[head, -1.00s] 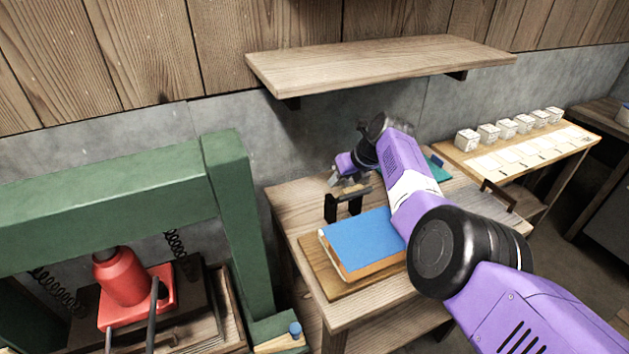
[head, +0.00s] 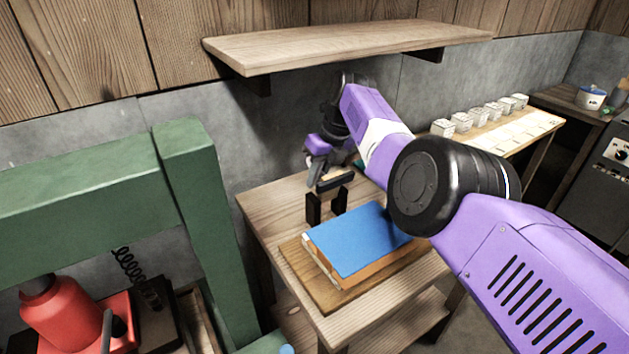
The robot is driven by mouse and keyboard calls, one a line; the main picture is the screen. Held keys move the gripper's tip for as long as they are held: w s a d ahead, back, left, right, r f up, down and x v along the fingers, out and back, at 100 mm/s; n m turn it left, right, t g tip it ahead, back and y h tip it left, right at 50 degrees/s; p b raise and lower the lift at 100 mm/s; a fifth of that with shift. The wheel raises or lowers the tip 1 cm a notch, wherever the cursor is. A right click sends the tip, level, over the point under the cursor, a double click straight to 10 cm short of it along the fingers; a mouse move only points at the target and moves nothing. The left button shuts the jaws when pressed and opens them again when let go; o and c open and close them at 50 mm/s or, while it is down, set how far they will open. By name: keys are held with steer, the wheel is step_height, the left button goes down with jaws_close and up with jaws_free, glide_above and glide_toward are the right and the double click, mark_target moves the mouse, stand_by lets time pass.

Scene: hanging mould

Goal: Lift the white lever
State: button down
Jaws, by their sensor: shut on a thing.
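I see no clear white lever in the head view.
A blue-topped block (head: 355,238) on a wooden board stands in front of the holder. A green frame (head: 200,215) with a red jack (head: 65,312) is at left. A shelf (head: 340,45) juts out above my gripper. White cubes (head: 480,115) line a bench at right.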

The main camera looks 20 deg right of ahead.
steer(key=shift+w+a+r, duration=0.15)
steer(key=shift+w, duration=0.1)
steer(key=c, duration=1.4)
jaws_free()
steer(key=shift+w+a, duration=0.1)
steer(key=shift+f, duration=0.2)
steer(key=shift+s+d+r+p, duration=0.15)
steer(key=shift+s+d+p, duration=0.05)
steer(key=shift+p, duration=0.4)
